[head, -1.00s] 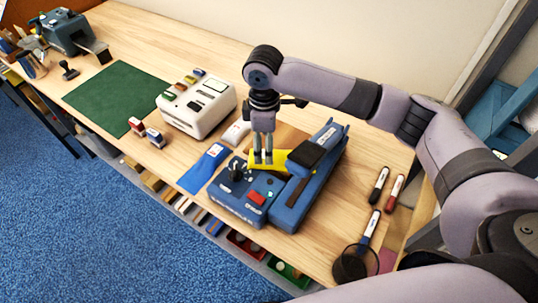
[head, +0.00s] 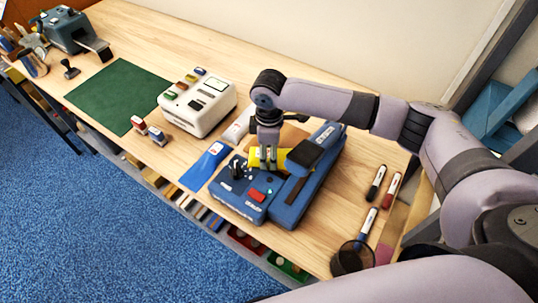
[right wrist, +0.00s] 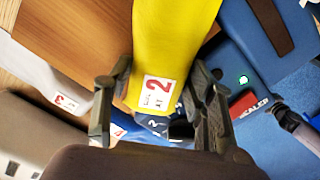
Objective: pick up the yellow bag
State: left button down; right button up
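The yellow bag (head: 282,156) is at the blue sealer (head: 310,175), in the middle of the head view, partly hidden by my right gripper (head: 267,160). In the right wrist view the yellow bag (right wrist: 170,35) runs down from the top edge and bears a white label with a red 2. The fingers of my right gripper (right wrist: 157,75) stand at its two sides, the tips against its edges, and appear closed on it. The bag's lower end is between the fingers. My left gripper is not in view.
A blue flat packet (head: 206,166) lies left of the sealer, with a white device (head: 197,104) behind it. Several markers (head: 376,183) and a magnifying glass (head: 352,258) lie at the right. A green mat (head: 120,94) lies at the left. Bare wood shows at the back.

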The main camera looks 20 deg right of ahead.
jog(key=c, duration=0.8)
jog(key=shift+r, duration=0.1)
jog(key=shift+c, duration=0.2)
